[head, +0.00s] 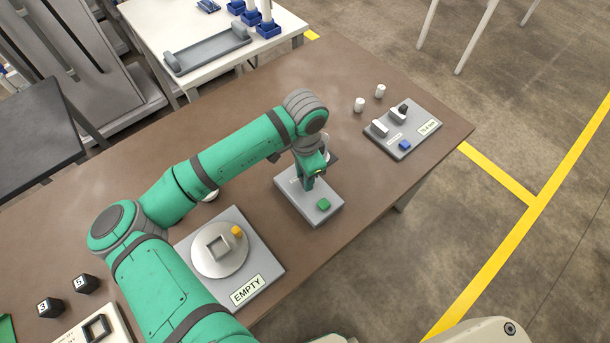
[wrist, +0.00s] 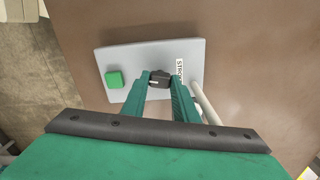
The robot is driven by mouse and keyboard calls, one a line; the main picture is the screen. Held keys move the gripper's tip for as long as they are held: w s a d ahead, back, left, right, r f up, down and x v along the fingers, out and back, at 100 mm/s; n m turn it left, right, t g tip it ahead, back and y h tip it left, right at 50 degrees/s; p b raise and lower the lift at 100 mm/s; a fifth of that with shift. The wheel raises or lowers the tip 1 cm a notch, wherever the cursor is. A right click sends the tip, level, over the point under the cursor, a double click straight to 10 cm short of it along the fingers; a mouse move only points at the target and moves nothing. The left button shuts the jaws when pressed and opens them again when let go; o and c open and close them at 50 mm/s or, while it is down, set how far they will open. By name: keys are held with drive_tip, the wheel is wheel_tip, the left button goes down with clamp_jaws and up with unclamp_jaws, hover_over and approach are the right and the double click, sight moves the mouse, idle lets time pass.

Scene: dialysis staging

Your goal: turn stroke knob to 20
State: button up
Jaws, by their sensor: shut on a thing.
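The stroke knob (wrist: 160,79) is a small dark knob on a light grey panel (wrist: 140,58), which has a partly hidden label starting "STRO". My gripper (wrist: 160,74) is shut on the knob, one green finger on each side. In the head view my gripper (head: 308,184) points down over the same panel (head: 322,216) and hides the knob. A green square button (wrist: 114,79) sits on the panel beside the knob; it also shows in the head view (head: 323,204). I cannot read any scale or the knob's setting.
A panel with a round disc and an "EMPTY" display (head: 248,289) lies left of the stroke panel. Another panel with a blue button (head: 404,146) and two white cylinders (head: 359,104) are at the right. A pale rod (wrist: 206,103) stands close beside my gripper.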

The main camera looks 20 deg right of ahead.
drive_tip(key=shift+n, duration=1.2)
drive_tip(key=shift+w, duration=0.1)
drive_tip(key=o, duration=1.1)
drive_tip(key=shift+c, duration=0.2)
